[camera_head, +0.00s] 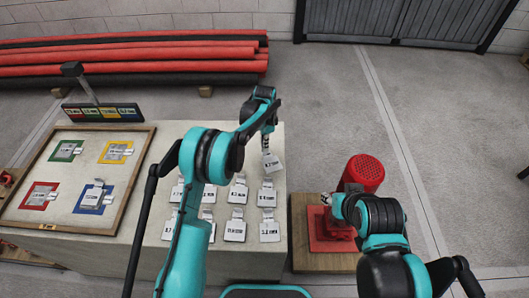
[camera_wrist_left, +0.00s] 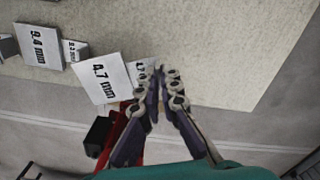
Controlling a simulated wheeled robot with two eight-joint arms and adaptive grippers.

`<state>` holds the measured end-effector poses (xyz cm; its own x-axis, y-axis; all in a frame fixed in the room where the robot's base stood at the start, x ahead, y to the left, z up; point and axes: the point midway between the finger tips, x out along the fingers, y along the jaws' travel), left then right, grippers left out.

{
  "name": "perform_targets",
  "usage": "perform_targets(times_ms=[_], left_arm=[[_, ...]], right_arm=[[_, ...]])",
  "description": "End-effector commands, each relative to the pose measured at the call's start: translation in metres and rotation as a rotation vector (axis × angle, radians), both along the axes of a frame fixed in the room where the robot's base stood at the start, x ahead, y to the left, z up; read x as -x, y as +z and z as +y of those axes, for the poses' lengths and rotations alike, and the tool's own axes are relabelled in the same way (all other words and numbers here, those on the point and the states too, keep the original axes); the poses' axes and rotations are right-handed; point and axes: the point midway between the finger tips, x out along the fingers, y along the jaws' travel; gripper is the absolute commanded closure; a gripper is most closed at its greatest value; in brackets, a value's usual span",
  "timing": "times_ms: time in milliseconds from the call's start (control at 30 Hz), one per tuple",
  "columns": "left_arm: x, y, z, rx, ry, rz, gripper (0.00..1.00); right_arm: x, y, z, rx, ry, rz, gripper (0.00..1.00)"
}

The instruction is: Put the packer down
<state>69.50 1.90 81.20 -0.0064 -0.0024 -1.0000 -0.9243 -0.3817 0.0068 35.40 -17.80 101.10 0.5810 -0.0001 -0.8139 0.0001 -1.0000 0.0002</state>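A pale metal packer (camera_head: 271,162) with a printed mm label hangs tilted from the fingertips of my left gripper (camera_head: 266,142), over the far right part of the stone-topped table. In the left wrist view the fingers of my left gripper (camera_wrist_left: 155,80) are close together. A pale plate labelled 4.7 mm (camera_wrist_left: 105,78) shows beside them, with a smaller labelled plate (camera_wrist_left: 144,70) partly hidden behind the fingertips. Several similar packers (camera_head: 238,190) lie in rows on the table below. My right gripper (camera_head: 329,198) is beside the red pumpset; its finger opening is not clear.
The table (camera_head: 258,262) has a bare strip at its far edge. A framed board (camera_head: 142,170) with coloured squares and packers lies at left, with a coloured sign (camera_head: 104,112) behind it. The red motor (camera_head: 363,172) stands on a wooden block at right. Red pipes (camera_head: 130,55) lie behind.

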Motion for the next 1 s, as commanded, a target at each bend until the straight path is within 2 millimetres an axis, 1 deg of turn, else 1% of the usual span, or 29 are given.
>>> perform_targets(times_ms=[33, 100, 233, 400, 467, 733, 867, 900, 967, 1000], left_arm=[[-0.006, -0.005, 0.001, 0.0, 0.0, 0.0, 1.0], [-0.011, -0.007, 0.002, 0.0, 0.0, 0.0, 1.0], [-0.014, -0.014, 0.002, 0.0, 0.0, 0.0, 1.0], [-0.013, -0.04, 0.002, 0.0, 0.001, 0.0, 1.0], [-0.013, -0.047, 0.002, 0.0, 0.001, 0.0, 1.0], [-0.013, -0.048, 0.002, 0.0, 0.001, 0.0, 1.0], [-0.013, -0.052, 0.002, 0.0, 0.001, 0.0, 1.0], [-0.013, -0.051, 0.002, 0.0, 0.001, 0.0, 0.89], [-0.013, -0.051, 0.002, 0.0, 0.001, 0.0, 0.74], [-0.013, -0.051, 0.002, 0.0, 0.001, 0.0, 0.74]], right_arm=[[0.0, -0.003, 0.0, 0.0, 0.0, 0.0, 0.6], [0.0, -0.004, 0.0, 0.0, 0.0, 0.0, 0.6], [0.0, -0.007, 0.0, 0.0, 0.0, 0.0, 0.6], [0.0, -0.019, 0.0, 0.0, 0.0, 0.0, 0.6], [0.0, -0.022, 0.0, 0.0, 0.0, 0.0, 0.6], [0.0, -0.02, 0.0, 0.0, 0.0, 0.0, 0.6], [0.0, -0.024, 0.0, 0.0, 0.0, 0.0, 0.6], [0.0, -0.023, 0.0, 0.0, 0.0, 0.0, 0.6], [0.0, -0.023, 0.0, 0.0, 0.0, 0.0, 0.6], [0.0, -0.023, 0.0, 0.0, 0.0, 0.0, 0.6]])
